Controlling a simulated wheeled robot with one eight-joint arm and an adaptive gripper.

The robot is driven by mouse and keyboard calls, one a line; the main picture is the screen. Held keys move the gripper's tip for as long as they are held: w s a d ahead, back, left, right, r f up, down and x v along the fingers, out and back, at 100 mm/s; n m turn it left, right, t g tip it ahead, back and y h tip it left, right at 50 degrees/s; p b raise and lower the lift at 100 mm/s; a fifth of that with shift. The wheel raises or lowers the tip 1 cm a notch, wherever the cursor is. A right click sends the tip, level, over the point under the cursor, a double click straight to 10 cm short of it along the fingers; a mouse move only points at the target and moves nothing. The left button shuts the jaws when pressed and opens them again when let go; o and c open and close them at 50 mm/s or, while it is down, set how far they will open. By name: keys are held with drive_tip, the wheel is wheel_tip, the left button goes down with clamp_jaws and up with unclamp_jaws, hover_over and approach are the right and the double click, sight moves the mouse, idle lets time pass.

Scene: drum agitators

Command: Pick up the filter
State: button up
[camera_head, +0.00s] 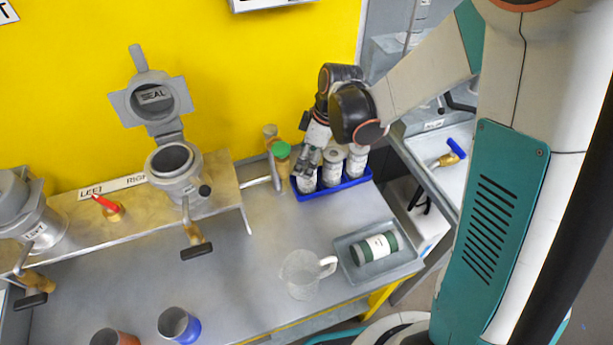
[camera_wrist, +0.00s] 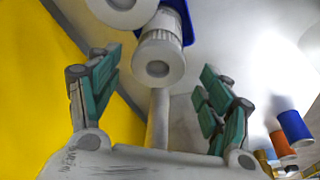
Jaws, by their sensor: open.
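White cylindrical canisters, which look like filters, stand upright in a blue tray (camera_head: 338,188) at the back right of the bench. The middle canister (camera_head: 332,170) and right canister (camera_head: 357,161) show clearly; the left canister (camera_head: 307,181) is partly hidden by my gripper (camera_head: 311,160). My gripper is open and empty, just over the left end of the tray. In the wrist view, a white ribbed canister (camera_wrist: 160,62) with a round hole in its end shows between the spread green fingers of my gripper (camera_wrist: 160,68). I cannot tell whether they touch it.
A green cylinder with a white label (camera_head: 375,247) lies in a grey tray (camera_head: 403,262). A clear jug (camera_head: 302,275) stands beside it. A blue cup (camera_head: 180,325) is at the front. An open-lidded metal port (camera_head: 173,164) stands left.

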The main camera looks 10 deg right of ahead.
sight(305, 187)
drive_tip(key=shift+d+b+x, duration=0.15)
drive_tip(key=shift+b+x, duration=0.6)
drive_tip(key=shift+x, duration=1)
drive_tip(key=shift+d+b+x, duration=0.15)
drive_tip(key=shift+b+x, duration=0.6)
drive_tip(key=shift+x, duration=1)
drive_tip(key=shift+w, duration=0.1)
drive_tip(key=c, duration=1.2)
